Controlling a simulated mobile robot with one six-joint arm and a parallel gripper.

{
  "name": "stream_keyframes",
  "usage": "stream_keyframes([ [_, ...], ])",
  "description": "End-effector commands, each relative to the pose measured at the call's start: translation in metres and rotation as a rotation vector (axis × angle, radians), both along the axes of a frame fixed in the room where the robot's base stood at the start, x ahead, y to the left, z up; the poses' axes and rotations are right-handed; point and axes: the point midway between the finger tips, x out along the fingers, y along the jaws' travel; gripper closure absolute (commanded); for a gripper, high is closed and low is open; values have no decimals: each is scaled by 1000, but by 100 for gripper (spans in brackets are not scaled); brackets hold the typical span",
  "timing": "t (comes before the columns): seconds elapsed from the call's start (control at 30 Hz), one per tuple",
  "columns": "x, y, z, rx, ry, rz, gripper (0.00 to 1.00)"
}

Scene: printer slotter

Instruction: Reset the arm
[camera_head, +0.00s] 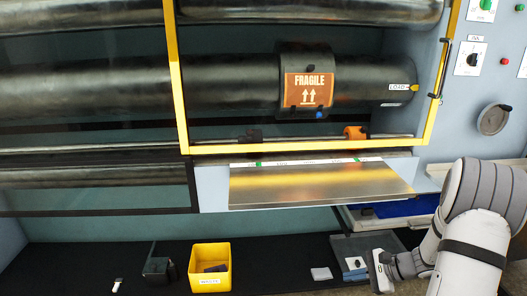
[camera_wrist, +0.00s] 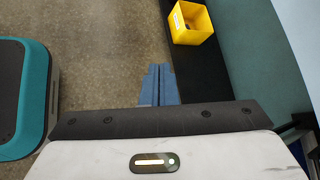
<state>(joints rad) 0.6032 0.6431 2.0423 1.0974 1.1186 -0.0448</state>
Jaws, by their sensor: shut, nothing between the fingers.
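My gripper (camera_wrist: 159,80) shows in the wrist view with its two blue-grey fingers together. It is shut and empty. In the wrist view the fingers extend over the brown floor, beside the edge of a black surface. In the head view my white and grey arm comes in from the lower right. It bends down so that its wrist is near the bottom edge, in front of the printer. No object is held.
A yellow bin (camera_head: 210,268) stands on the black shelf (camera_head: 90,262) and also shows in the wrist view (camera_wrist: 190,22). A metal plate (camera_head: 320,186) juts out below the yellow-framed opening. A teal and black unit (camera_wrist: 24,95) is at the wrist view's left.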

Motion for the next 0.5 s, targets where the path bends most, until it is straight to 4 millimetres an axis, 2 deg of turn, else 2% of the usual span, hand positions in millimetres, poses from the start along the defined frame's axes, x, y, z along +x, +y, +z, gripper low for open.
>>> stream_keyframes([
  [0.03, -7, 17, 38, -52, -19, 79, 100],
  [0.1, -20, 35, 69, -125, -39, 182, 100],
  [0.3, -65, 78, 153, -343, -109, 468, 100],
  [0.5, -114, 103, 225, -576, -205, 728, 100],
])
